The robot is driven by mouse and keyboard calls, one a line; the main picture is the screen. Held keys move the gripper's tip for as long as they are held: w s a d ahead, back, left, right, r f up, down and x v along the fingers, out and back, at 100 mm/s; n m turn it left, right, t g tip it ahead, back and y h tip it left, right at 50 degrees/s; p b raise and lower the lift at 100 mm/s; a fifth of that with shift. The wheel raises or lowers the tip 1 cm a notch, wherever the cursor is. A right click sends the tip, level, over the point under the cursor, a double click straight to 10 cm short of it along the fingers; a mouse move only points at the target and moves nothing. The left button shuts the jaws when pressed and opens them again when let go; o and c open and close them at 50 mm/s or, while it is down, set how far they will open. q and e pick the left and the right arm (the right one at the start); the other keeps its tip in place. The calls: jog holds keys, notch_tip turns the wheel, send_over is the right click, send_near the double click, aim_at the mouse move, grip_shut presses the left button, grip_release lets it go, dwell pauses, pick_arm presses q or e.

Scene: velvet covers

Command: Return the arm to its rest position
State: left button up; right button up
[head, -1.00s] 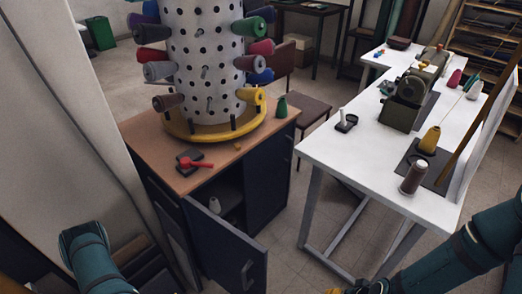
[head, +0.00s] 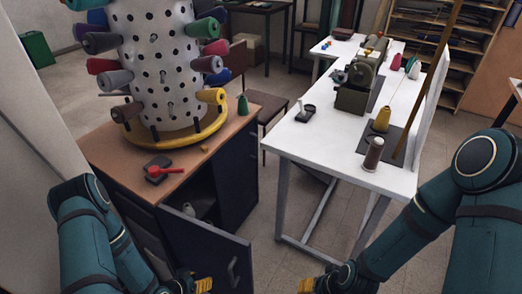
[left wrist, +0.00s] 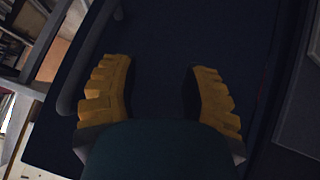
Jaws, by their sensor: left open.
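My left gripper (head: 203,284) shows at the bottom edge of the head view, in front of the dark cabinet's open door. In the left wrist view its two yellow ribbed fingers (left wrist: 160,95) are spread apart with nothing between them, in front of a dark panel. My right gripper (head: 308,285) shows only as yellow fingertips at the bottom edge of the head view. Whether it is open or shut is unclear. Both teal arms are bent, with the forearms low in the picture.
The cabinet door (head: 215,255) stands open close to my left gripper. A cone rack (head: 155,70) stands on the cabinet top (head: 195,165). A white table (head: 300,145) with a machine (head: 355,92) and thread cones stands to the right. Floor shows between cabinet and table.

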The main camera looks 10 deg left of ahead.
pick_arm(q)
jog(key=s+d+r+n+g, duration=0.2)
jog(key=s+d+r+g, duration=0.25)
jog(key=d, duration=0.25)
jog(key=s+d+r+n+g, duration=0.3)
jog(key=s+d+r, duration=0.15)
jog(key=d, duration=0.25)
jog(key=w+d+r+m+t, duration=0.1)
jog(key=w+d+r+m, duration=0.1)
jog(key=w+r, duration=0.2)
jog(key=shift+w+y, duration=0.3)
jog(key=shift+w, duration=0.45)
jog(key=shift+a, duration=0.1)
